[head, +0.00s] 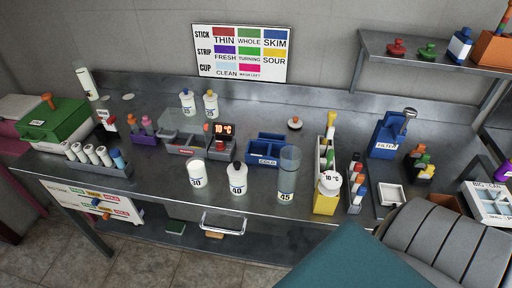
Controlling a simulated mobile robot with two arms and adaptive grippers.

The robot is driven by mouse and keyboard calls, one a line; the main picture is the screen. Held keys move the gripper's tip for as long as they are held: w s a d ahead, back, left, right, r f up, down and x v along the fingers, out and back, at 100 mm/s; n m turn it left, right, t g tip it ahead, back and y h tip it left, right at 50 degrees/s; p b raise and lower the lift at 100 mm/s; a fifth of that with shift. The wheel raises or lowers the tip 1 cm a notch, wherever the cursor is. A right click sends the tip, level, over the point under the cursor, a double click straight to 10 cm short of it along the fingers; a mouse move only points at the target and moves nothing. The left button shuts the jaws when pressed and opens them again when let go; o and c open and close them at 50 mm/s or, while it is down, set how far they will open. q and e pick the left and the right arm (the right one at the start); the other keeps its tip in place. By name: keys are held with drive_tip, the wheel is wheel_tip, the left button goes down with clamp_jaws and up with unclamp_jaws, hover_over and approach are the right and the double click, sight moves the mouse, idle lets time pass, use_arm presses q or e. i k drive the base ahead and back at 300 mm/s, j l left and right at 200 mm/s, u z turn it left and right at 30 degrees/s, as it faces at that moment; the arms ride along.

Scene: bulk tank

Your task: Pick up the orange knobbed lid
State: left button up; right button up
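A small round pale lid (295,122) with a brownish-orange knob lies on the steel bench, behind and right of the blue rack and left of the tall yellow-capped bottle. It is small in the picture, so its exact colour is hard to tell. Another orange knob (47,99) stands on top of the green case (57,121) at the far left; I cannot tell whether it is a lid. A red knobbed lid (397,47) and a green knobbed lid (427,51) sit on the wall shelf. Neither of my grippers shows in the head view.
The blue rack (266,149), a clear cylinder (288,172) marked 45 and white bottles (237,178) stand in front of the pale lid. Yellow holders (326,203) stand to the right. The bench behind the pale lid is clear. A large grey ribbed shape (445,245) fills the lower right.

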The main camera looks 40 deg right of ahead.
sight(295, 123)
drive_tip(key=z, duration=1.6)
